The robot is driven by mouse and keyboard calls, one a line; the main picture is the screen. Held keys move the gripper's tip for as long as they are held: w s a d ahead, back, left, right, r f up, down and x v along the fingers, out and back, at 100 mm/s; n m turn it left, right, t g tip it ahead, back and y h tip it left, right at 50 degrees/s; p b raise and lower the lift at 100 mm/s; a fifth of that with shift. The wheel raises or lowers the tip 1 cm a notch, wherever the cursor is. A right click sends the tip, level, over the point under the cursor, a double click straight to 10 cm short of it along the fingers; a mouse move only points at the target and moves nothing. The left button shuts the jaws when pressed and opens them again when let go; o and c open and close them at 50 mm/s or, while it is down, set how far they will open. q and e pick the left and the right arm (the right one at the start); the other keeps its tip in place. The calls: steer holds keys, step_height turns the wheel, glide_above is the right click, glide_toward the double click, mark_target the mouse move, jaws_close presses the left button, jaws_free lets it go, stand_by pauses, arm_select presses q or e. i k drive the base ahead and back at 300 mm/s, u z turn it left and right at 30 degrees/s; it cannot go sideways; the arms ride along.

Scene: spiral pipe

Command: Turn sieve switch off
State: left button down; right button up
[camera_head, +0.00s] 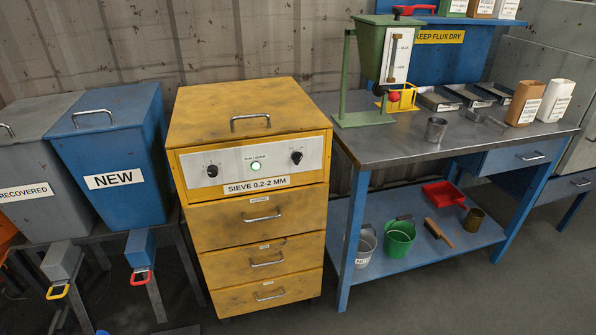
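The yellow sieve cabinet (251,205) stands in the middle of the head view, labelled "SIEVE 0.2-2 MM". Its pale control panel (232,168) faces me. On the panel are a left black knob (212,171), a lit green lamp (255,166) in the centre and a right black knob (296,156). The small writing above the lamp is too small to read for certain, as are the knob markings. Neither of my grippers is in view.
A blue "NEW" bin (112,150) and a grey "RECOVERED" bin (35,165) stand left of the cabinet. A metal-topped workbench (400,150) with a green hopper (385,50) stands close at right. Floor is clear before the cabinet.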

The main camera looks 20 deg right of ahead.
mark_target(297, 156)
steer(key=u, duration=1.1)
steer(key=i, duration=1.05)
steer(key=z, duration=1)
